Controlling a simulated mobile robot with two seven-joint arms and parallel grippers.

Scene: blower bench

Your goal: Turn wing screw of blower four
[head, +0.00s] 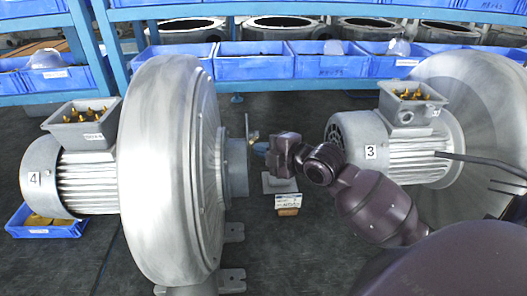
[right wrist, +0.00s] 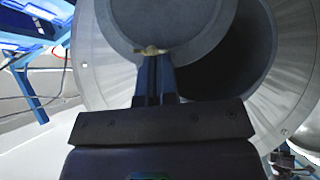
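Blower four (head: 168,150) stands at the left in the head view, with a big round grey housing and a motor labelled 4 (head: 35,179). Its short round outlet (head: 236,168) faces right. My right gripper (head: 259,148) is at this outlet. In the right wrist view, its two blue fingers (right wrist: 155,72) are close together, with their tips at the small brass-coloured wing screw (right wrist: 150,51). The wing screw lies across the tips, at the lower edge of a round grey cover (right wrist: 165,22). The cover partly overlaps a dark round opening (right wrist: 238,55). My left gripper is not in view.
Blower three (head: 385,145) stands at the right, behind my right arm. A small block on a stand (head: 287,200) is on the floor between the blowers. A blue tray (head: 45,228) lies under blower four's motor. Blue bins (head: 252,66) line the shelf behind.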

